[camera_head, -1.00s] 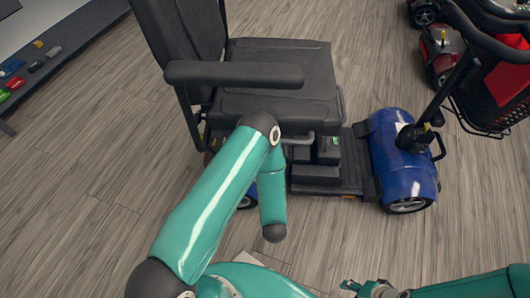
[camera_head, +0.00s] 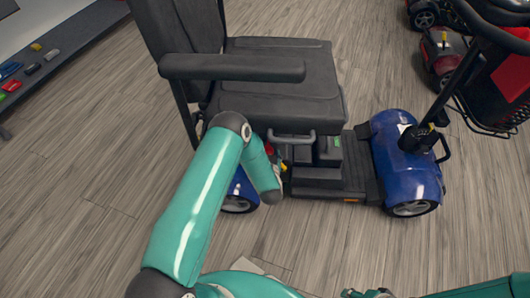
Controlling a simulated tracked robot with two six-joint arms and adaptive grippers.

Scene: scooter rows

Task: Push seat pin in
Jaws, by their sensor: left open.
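The scooter's black seat (camera_head: 285,70) faces right, with its armrest (camera_head: 232,68) on the near side. A grey bar handle (camera_head: 292,138) shows under the seat's front edge. I cannot make out the seat pin; a small red part (camera_head: 268,149) shows under the seat beside my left forearm. My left gripper (camera_head: 281,168) is open, low beside the scooter's near side under the seat, and mostly hidden by my forearm. I cannot tell whether it touches anything. My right gripper (camera_head: 368,293) is at the bottom edge, cut off, away from the scooter.
The scooter's blue front housing (camera_head: 405,165) and black footplate (camera_head: 335,178) are to the right of the seat. A red scooter with a basket (camera_head: 510,80) stands at the upper right. A shelf with small coloured items (camera_head: 35,65) is at the upper left.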

